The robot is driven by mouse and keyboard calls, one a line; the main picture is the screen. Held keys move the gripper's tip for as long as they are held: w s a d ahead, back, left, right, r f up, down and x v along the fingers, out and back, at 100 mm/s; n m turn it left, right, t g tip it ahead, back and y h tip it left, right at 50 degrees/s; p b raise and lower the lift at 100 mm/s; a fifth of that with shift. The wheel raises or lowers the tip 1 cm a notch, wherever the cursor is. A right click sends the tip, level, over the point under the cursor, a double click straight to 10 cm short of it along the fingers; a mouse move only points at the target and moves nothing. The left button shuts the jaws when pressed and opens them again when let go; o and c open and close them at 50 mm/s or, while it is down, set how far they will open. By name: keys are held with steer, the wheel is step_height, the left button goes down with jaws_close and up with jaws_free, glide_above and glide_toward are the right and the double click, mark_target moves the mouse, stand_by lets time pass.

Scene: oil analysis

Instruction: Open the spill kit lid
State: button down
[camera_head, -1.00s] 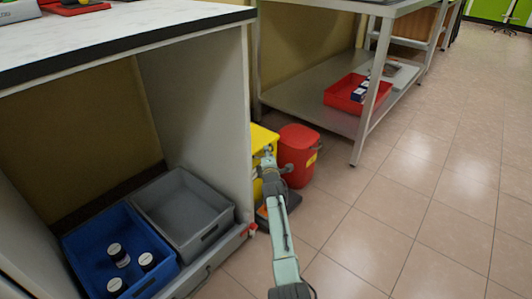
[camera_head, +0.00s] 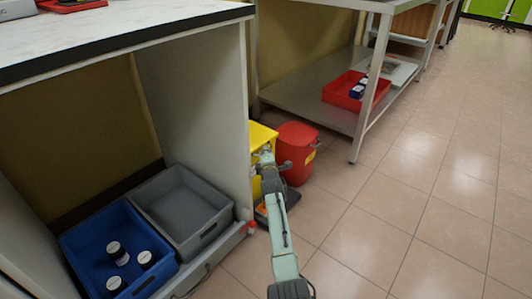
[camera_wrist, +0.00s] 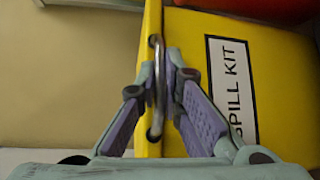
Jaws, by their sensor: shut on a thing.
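The yellow spill kit (camera_head: 261,136) stands on the floor just past the end of the workbench, partly hidden by my arm and the bench side. In the wrist view its yellow face carries a white "SPILL KIT" label (camera_wrist: 232,95). A curved metal handle (camera_wrist: 154,133) sits along the edge left of that face. My gripper (camera_wrist: 166,65) is shut on the handle, with one finger on each side of it. In the head view my gripper (camera_head: 266,158) is small at the kit's front. No clear gap under the lid shows; I cannot tell its exact angle.
A red bin (camera_head: 297,153) stands close to the kit's right. The bench side panel (camera_head: 205,105) is close on its left. A grey tray (camera_head: 183,207) and a blue tray (camera_head: 75,243) with bottles sit under the bench. Tiled floor (camera_head: 400,215) on the right is clear.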

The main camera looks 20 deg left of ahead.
stand_by(0.4)
step_height(320, 180, up, 9)
steer(key=a+n+g+h+p, duration=0.1)
steer(key=n+p, duration=0.1)
steer(key=p, duration=0.7)
steer(key=shift+w+a+g+p, duration=0.2)
steer(key=shift+w+g+p, duration=0.1)
steer(key=shift+f, duration=0.15)
steer(key=c, duration=1.7)
jaws_free()
